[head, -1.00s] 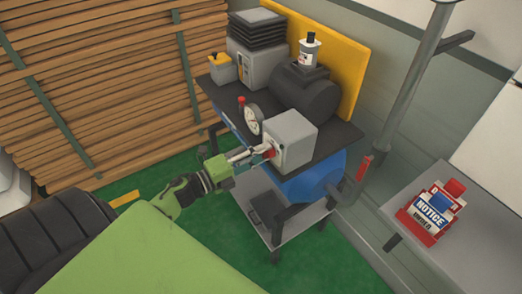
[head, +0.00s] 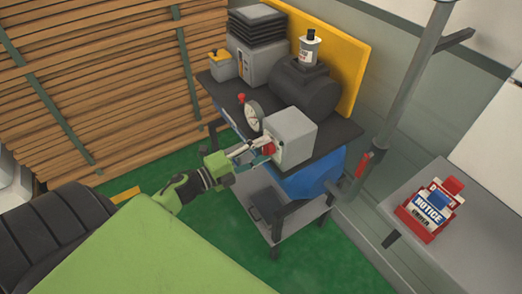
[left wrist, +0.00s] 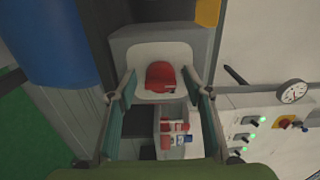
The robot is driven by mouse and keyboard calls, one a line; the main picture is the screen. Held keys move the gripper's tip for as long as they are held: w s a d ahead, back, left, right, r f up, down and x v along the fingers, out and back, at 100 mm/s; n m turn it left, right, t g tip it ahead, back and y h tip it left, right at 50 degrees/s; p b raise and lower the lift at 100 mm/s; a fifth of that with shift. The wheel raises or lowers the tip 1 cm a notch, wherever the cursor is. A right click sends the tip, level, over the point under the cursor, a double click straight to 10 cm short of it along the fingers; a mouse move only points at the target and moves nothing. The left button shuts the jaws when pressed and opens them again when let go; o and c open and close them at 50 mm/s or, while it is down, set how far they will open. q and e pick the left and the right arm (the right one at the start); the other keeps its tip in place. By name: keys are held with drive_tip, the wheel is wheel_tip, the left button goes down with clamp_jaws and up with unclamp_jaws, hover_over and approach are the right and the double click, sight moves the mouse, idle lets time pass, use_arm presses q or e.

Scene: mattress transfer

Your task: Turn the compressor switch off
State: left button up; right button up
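The compressor (head: 306,95) stands on a dark-topped stand, with a grey switch box (head: 296,135) at its front corner. The red switch knob (head: 268,149) sits on the box face that my left gripper (head: 255,157) points at. In the left wrist view, the red knob (left wrist: 162,75) is on a pale plate beyond my left gripper (left wrist: 160,105). The two fingers are apart, one on each side of the knob in the picture, with nothing between their pads. I cannot tell whether a finger touches the knob. My right gripper is in neither view.
A gauge (head: 254,114) stands just left of the switch box. A blue tank (head: 315,180) hangs beneath the stand top. Stacked wooden boards (head: 90,90) fill the left. A red notice holder (head: 430,210) sits on a grey surface at right. Green floor (head: 230,235) is open in front.

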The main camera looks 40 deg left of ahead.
use_arm(q)
drive_tip(key=v, duration=1.2)
drive_tip(key=shift+f, duration=0.15)
idle(0.3)
drive_tip(key=s+a+f+n+g+y, duration=0.15)
drive_tip(key=s+f+n+y, duration=0.35)
drive_tip(key=f, duration=0.9)
drive_tip(key=s+f+n+g+y, duration=0.1)
drive_tip(key=f+n+g+y, duration=0.15)
drive_tip(key=f+n, duration=0.85)
drive_tip(key=s+d+f+n+g, duration=0.1)
drive_tip(key=s+d+f+g, duration=0.2)
drive_tip(key=s+f, duration=0.4)
drive_tip(key=s+d+f+g, duration=0.3)
drive_tip(key=s+f, duration=0.1)
drive_tip(key=f, duration=0.6)
drive_tip(key=s+d+f+n+g, duration=0.1)
drive_tip(key=s+d+f, duration=0.3)
drive_tip(key=s, duration=0.4)
drive_tip(key=s+d+f+n+g, duration=0.2)
drive_tip(key=s+d+f+g, duration=0.2)
drive_tip(key=s, duration=0.3)
drive_tip(key=shift+s+d+g+h, duration=0.3)
drive_tip(key=shift+s+d+h, duration=0.1)
drive_tip(key=shift+d, duration=0.35)
